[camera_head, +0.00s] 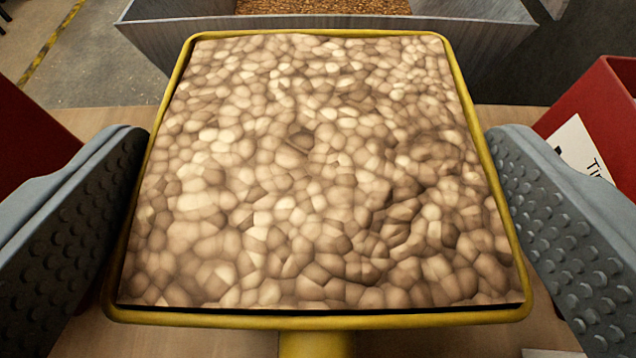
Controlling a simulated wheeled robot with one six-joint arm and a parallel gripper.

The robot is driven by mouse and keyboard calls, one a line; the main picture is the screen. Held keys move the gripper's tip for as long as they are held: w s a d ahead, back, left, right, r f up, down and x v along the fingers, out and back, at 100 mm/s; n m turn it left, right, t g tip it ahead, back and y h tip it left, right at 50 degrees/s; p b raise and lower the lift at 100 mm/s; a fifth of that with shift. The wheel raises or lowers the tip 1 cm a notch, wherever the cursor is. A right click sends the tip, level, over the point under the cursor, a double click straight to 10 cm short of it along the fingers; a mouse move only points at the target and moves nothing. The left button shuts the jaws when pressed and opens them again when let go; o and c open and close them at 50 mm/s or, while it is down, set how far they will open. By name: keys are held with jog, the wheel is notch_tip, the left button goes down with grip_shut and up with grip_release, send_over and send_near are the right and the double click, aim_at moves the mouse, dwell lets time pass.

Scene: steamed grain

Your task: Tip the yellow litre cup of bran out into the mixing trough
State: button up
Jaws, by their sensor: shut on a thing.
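The yellow litre cup (320,320) fills the middle of the view, between the two grey studded fingers of my gripper (316,215). My gripper is shut on the cup's two sides. The cup looks upright and is full of pale brown lumpy bran (310,180), nearly level with its rim. The grey mixing trough (455,50) lies beyond the cup at the top of the view, with brown grainy material (320,6) inside. The cup hides part of the trough's near wall. The cup's underside is hidden, so I cannot tell whether it touches the surface below.
A red box (600,120) with a white label stands at the right, behind the right finger. Another red object (30,140) is at the left edge. A light wooden surface (105,122) shows below the cup. Grey floor with a yellow-black stripe (50,45) shows at upper left.

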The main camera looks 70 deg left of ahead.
notch_tip(320, 180, up, 9)
dwell(0.4)
jog(key=shift+a, duration=0.15)
